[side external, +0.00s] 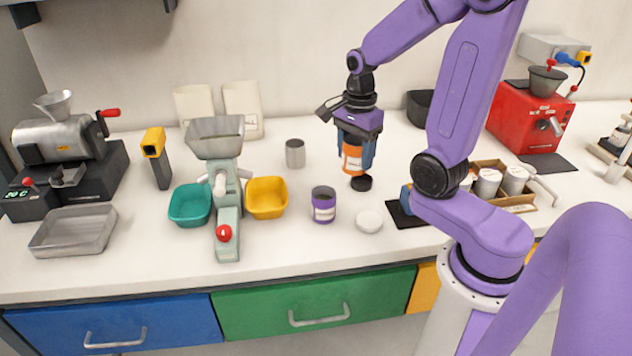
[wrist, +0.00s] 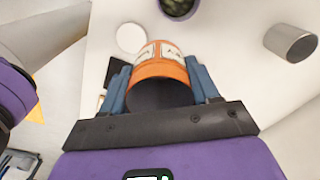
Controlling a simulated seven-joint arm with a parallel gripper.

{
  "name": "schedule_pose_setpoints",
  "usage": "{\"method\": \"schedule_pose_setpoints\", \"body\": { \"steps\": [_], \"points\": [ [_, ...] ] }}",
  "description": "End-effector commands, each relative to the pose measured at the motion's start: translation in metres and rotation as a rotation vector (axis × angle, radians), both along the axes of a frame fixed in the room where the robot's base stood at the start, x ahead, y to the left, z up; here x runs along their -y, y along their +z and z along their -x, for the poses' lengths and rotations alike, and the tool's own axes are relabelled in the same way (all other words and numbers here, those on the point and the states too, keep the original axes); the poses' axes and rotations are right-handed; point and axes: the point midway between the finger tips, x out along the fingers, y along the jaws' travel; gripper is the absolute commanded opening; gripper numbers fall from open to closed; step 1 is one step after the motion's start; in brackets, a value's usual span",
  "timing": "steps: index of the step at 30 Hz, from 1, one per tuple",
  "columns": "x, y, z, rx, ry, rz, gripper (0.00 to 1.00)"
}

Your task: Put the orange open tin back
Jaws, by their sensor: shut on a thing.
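The orange open tin (side external: 352,160) has a white label band and is held between the blue fingers of my gripper (side external: 357,150). In the side external view it is upright, just above the counter, near a black round lid or disc (side external: 361,183); I cannot tell whether they touch. In the wrist view the orange tin (wrist: 162,72) sits between both fingers of my gripper (wrist: 162,85), and its mouth looks dark inside.
A purple tin (side external: 323,205) and a white disc (side external: 369,220) stand in front. A grey metal cup (side external: 295,153) is to the left. A cardboard tray (side external: 522,206) of white-lidded tins lies right, partly behind my arm. A yellow bin (side external: 266,197) and teal bin (side external: 190,204) flank a grinder (side external: 222,170).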

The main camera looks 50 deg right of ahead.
Motion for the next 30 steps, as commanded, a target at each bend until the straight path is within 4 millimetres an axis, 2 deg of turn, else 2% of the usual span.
{"method": "schedule_pose_setpoints", "body": {
  "steps": [18, 25, 30],
  "points": [
    [0.023, -0.044, -0.087, -0.004, 0.002, -0.001, 0.06],
    [0.030, -0.075, -0.111, -0.004, 0.003, -0.001, 0.06],
    [0.033, -0.088, -0.122, -0.001, 0.003, 0.000, 0.06]
  ]
}}
